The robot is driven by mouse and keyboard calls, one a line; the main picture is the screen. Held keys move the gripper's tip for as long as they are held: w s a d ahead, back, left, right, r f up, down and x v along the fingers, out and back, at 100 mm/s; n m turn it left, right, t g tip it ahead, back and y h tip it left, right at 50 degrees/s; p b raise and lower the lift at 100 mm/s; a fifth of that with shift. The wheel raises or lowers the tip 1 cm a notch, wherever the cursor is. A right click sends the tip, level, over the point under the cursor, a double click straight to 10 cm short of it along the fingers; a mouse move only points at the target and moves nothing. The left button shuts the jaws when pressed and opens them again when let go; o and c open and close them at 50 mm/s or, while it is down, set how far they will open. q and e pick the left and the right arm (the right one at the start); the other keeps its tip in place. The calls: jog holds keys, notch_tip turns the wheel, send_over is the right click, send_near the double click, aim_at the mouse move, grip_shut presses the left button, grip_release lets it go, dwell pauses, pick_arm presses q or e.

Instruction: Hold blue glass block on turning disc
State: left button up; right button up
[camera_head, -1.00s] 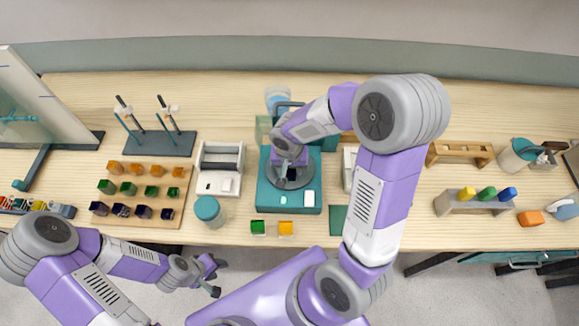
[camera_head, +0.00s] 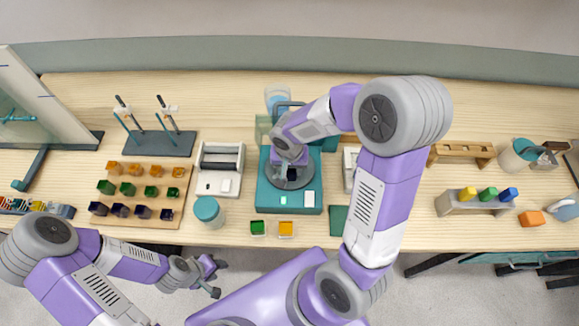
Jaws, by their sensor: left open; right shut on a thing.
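The turning disc (camera_head: 290,184) is a grey round plate on a teal machine (camera_head: 268,203) at the middle of the bench. My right gripper (camera_head: 292,174) is over the disc, shut on a small dark block (camera_head: 292,173) that looks like the blue glass block. The arm hides much of it, and I cannot tell whether it touches the disc. Other dark blue blocks (camera_head: 120,210) stand in the front row of a wooden board (camera_head: 170,222). My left gripper (camera_head: 217,278) is open and empty, in front of the bench edge at the lower left.
A rack with coloured pegs (camera_head: 475,206) is at the right. The bench between machine and rack is partly clear.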

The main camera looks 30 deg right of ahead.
pick_arm(q)
jog(key=shift+f+b, duration=1.5)
dwell(6.5)
